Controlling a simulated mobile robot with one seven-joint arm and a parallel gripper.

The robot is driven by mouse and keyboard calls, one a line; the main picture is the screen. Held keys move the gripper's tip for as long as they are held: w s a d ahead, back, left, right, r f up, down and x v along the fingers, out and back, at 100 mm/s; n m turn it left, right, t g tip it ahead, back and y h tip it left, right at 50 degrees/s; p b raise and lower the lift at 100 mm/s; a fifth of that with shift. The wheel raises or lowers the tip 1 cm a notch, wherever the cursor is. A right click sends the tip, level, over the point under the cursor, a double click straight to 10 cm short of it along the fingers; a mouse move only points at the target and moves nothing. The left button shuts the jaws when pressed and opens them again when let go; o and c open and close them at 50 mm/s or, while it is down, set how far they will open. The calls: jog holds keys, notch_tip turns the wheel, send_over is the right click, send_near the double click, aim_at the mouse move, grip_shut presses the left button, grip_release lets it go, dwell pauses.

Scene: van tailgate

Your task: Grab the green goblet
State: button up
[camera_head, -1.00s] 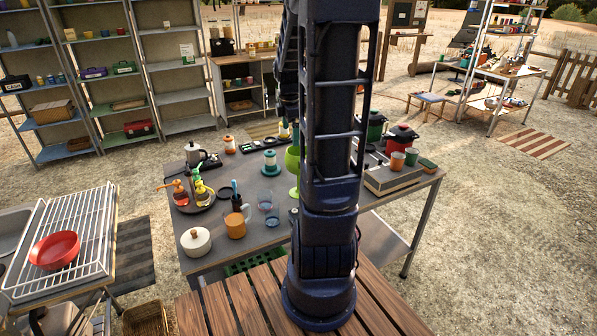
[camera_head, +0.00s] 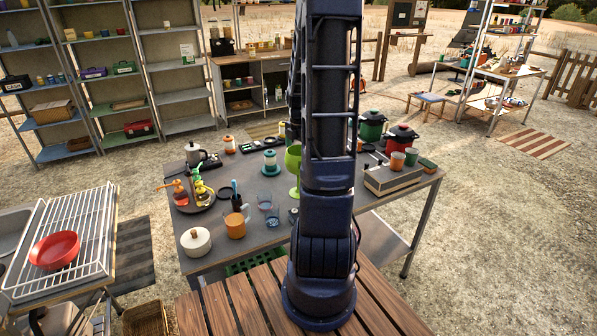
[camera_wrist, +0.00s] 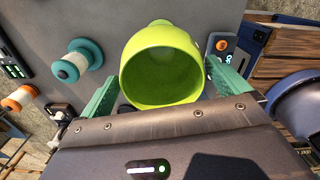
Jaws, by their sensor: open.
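The green goblet (camera_head: 293,160) stands upright on the grey table, partly hidden behind my arm in the head view. In the wrist view the goblet (camera_wrist: 162,66) shows its open bowl, seen from above at a slant. My gripper (camera_wrist: 160,88) is open, with one teal finger on each side of the bowl. The fingers look apart from the goblet, with a small gap at each side. My gripper is hidden behind my arm in the head view.
A teal-and-white canister (camera_head: 270,162) stands left of the goblet. Clear glasses (camera_head: 265,201) and an orange mug (camera_head: 235,226) are nearer the front. A green pot (camera_head: 372,126), a red pot (camera_head: 401,138) and a stove box (camera_head: 392,180) are to the right.

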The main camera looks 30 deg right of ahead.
jog(key=shift+s+a+f, duration=0.1)
jog(key=shift+a+f, duration=0.05)
jog(key=shift+f, duration=2.4)
jog(key=shift+c, duration=0.2)
jog(key=c, duration=0.6)
